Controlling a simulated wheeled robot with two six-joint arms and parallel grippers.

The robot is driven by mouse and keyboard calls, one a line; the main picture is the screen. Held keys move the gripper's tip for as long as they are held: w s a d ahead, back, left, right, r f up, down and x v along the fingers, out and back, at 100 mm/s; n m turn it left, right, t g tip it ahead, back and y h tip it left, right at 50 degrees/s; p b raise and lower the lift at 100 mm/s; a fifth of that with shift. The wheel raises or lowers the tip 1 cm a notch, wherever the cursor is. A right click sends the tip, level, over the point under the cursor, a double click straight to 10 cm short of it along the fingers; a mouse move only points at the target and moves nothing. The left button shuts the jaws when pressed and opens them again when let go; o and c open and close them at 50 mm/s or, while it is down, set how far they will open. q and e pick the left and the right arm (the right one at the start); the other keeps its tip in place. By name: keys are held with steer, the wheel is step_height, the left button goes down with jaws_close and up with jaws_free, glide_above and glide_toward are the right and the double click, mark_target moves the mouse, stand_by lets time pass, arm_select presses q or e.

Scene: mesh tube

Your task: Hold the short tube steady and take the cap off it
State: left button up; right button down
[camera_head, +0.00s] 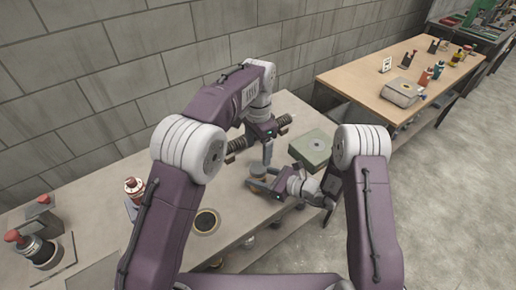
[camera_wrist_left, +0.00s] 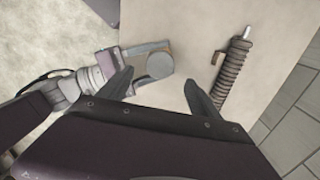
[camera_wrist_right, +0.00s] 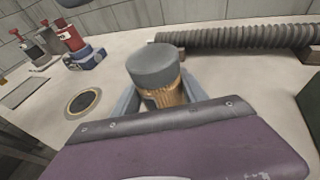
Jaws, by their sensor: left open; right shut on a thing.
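The short tube (camera_wrist_right: 168,97) is upright, with a golden-brown mesh side and a grey cap (camera_wrist_right: 153,66) on its top. In the left wrist view the cap (camera_wrist_left: 160,65) shows from above as a grey disc. My right gripper (camera_head: 262,184) is shut on the tube's side, below the cap, with a finger on each side of it. My left gripper (camera_head: 267,160) points down over the tube, open and empty. In the left wrist view its fingertips (camera_wrist_left: 158,88) are apart, and the cap lies just beyond the gap between them.
A dark ribbed hose (camera_wrist_right: 250,38) lies behind the tube, close to my left gripper. A green box (camera_head: 312,148) stands to the right. A round dark-centred disc (camera_head: 206,221) lies on the table at front left. Red-topped items (camera_head: 38,248) stand further left. A wall runs behind.

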mark_target(258, 167)
arm_select(q)
steer(key=m, duration=0.8)
step_height(258, 167, down, 8)
